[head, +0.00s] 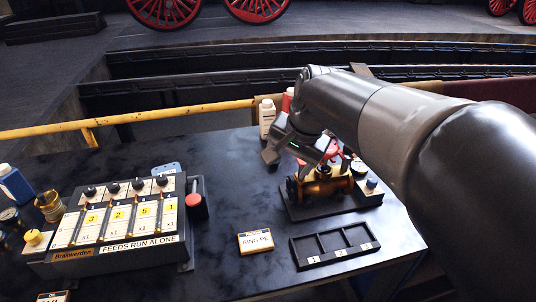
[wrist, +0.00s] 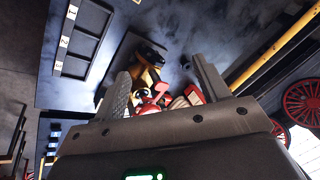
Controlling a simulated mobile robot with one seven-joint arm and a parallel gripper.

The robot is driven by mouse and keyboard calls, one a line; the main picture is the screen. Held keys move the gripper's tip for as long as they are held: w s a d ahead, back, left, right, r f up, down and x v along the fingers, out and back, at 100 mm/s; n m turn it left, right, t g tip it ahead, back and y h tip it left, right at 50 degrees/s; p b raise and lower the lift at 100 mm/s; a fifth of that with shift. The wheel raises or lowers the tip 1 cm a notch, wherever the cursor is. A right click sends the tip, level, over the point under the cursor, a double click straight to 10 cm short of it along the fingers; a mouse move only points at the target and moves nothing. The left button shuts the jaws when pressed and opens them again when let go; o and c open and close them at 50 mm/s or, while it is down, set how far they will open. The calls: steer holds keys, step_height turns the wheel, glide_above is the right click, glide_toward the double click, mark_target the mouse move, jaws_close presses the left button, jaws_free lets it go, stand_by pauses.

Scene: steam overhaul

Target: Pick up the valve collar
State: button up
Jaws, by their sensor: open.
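A brass valve assembly (head: 322,186) stands on a dark base plate on the right part of the bench, with red parts (head: 332,150) behind it. I cannot make out the valve collar as a separate piece; the arm and gripper cover part of the assembly. My gripper (head: 287,158) is over the back left of the assembly, pointing down at a tilt. In the wrist view my gripper (wrist: 160,68) has its two fingers apart. The brass body (wrist: 150,55) and a red part (wrist: 155,98) show between and beyond the fingers. I see nothing held.
A black three-compartment tray (head: 293,252) lies in front of the assembly, seemingly empty. A small lettered card (head: 256,240) lies left of it. A labelled control box (head: 120,248) fills the left side. A white bottle (head: 266,118) stands behind. The bench middle (head: 235,190) is clear.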

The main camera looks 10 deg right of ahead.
steer(key=w+d+f+m+g+y, duration=0.15)
steer(key=w+m, duration=0.25)
steer(key=w, duration=0.4)
steer(key=w+d+f+m+t, duration=0.1)
steer(key=w+d+f+m, duration=0.3)
steer(key=w, duration=0.5)
steer(key=w+d+f+m, duration=0.1)
steer(key=w+f+m, duration=0.2)
steer(key=w+f, duration=0.1)
steer(key=w+d+f+m, duration=0.1)
steer(key=w+f+m, duration=0.2)
steer(key=w+f, duration=0.2)
steer(key=w+d+f+m+g+y, duration=0.1)
steer(key=w+f+m, duration=0.2)
steer(key=w+f, duration=0.2)
steer(key=shift+f, duration=0.65)
steer(key=x, duration=0.5)
steer(key=shift+a, duration=0.35)
steer(key=c, duration=1.1)
steer(key=shift+c, duration=0.5)
